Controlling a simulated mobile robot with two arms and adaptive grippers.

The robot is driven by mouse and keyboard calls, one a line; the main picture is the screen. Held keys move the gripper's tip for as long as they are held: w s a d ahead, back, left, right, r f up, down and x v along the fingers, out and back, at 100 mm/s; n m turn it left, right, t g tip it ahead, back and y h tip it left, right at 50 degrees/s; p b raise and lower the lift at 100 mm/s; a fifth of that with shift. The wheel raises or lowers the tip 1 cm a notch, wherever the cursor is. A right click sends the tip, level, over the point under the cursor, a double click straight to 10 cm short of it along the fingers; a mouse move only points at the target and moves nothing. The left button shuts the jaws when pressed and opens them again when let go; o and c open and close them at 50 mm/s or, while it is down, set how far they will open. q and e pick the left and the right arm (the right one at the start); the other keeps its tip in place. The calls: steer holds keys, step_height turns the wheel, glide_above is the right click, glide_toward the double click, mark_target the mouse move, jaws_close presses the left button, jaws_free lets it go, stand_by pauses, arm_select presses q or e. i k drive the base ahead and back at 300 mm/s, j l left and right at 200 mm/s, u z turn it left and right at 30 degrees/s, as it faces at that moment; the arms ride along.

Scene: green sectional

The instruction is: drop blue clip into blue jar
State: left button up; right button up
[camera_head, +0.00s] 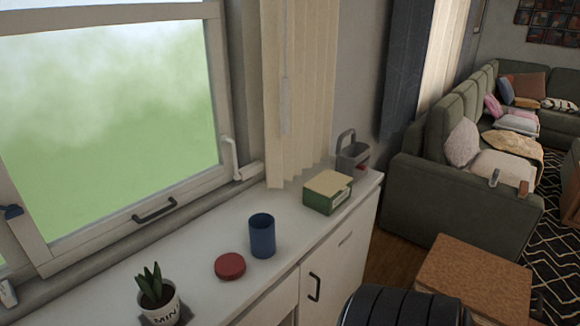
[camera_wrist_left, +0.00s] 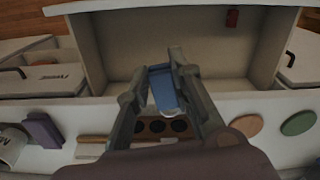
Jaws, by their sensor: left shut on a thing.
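The blue jar (camera_head: 262,237) stands upright on the white cabinet top in the head view, and its top appears open. A round red lid (camera_head: 230,266) lies just left of it. In the left wrist view my left gripper (camera_wrist_left: 163,75) is shut on a blue piece, the blue clip (camera_wrist_left: 164,92), held between its fingers. Beyond it is an open drawer (camera_wrist_left: 125,60). The left gripper cannot be made out in the head view, so its distance to the jar does not show. My right gripper is not in view.
A potted plant (camera_head: 158,300) stands left of the lid. A green box (camera_head: 327,192) and a grey caddy (camera_head: 352,155) stand right of the jar. The wrist view shows a purple block (camera_wrist_left: 43,130), brown disc (camera_wrist_left: 247,124) and green disc (camera_wrist_left: 298,123) on the white surface.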

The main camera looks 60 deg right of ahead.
mark_target(265, 240)
steer(key=l+z, duration=0.1)
steer(key=z, duration=0.35)
steer(key=l+z, duration=0.1)
steer(key=z, duration=0.4)
steer(key=l+z, duration=0.15)
steer(key=z, duration=0.3)
steer(key=l+z, duration=0.1)
steer(key=z, duration=0.4)
